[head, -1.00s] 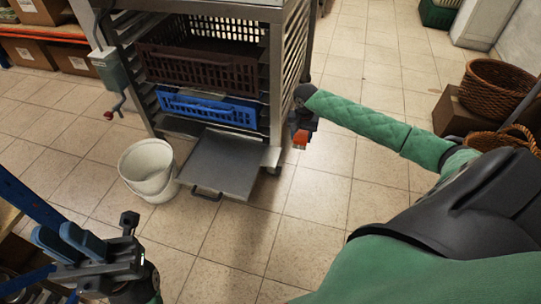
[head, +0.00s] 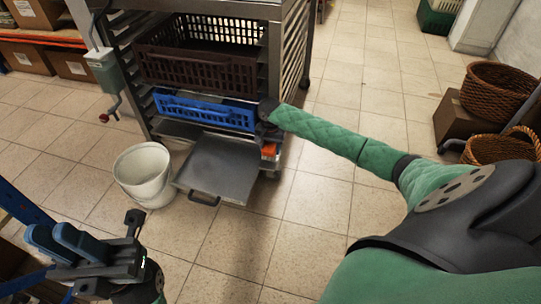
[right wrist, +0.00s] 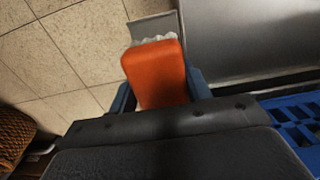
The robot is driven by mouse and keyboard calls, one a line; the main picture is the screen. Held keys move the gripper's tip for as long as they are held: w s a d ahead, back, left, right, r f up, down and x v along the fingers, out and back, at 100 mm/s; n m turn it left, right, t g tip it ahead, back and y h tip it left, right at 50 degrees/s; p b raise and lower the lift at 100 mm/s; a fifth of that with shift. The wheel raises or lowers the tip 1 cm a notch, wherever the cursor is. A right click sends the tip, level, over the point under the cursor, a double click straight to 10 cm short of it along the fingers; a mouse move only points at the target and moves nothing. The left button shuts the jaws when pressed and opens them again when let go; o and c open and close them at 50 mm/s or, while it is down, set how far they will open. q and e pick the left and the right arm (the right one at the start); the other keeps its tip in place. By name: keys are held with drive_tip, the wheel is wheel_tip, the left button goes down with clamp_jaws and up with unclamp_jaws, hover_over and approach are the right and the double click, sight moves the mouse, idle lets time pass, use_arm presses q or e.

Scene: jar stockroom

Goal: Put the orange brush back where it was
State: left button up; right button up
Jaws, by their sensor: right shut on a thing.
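An orange brush (right wrist: 156,75) with pale bristles is held between the blue fingers of my right gripper (right wrist: 161,90). In the head view the brush (head: 268,149) shows only as a small orange patch. My right gripper (head: 268,128) hides much of it, at the right front corner of the metal rack (head: 292,45). A grey tray (head: 222,168) sticks out of the rack's low level, just left of the brush; it also shows in the right wrist view (right wrist: 245,40). My left gripper (head: 60,240) is at the lower left, away from the rack; its finger gap is unclear.
A blue crate (head: 205,115) and a brown crate (head: 200,72) sit in the rack above the tray. A white bucket (head: 143,175) stands left of the tray. Wicker baskets (head: 497,90) are at the right. The tiled floor (head: 300,215) in front is clear.

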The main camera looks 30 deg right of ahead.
wheel_tip(320, 180, down, 4)
drive_tip(key=shift+r+b, duration=0.2)
drive_tip(key=shift+b, duration=0.55)
drive_tip(key=shift+f, duration=0.15)
drive_tip(key=o, duration=1.1)
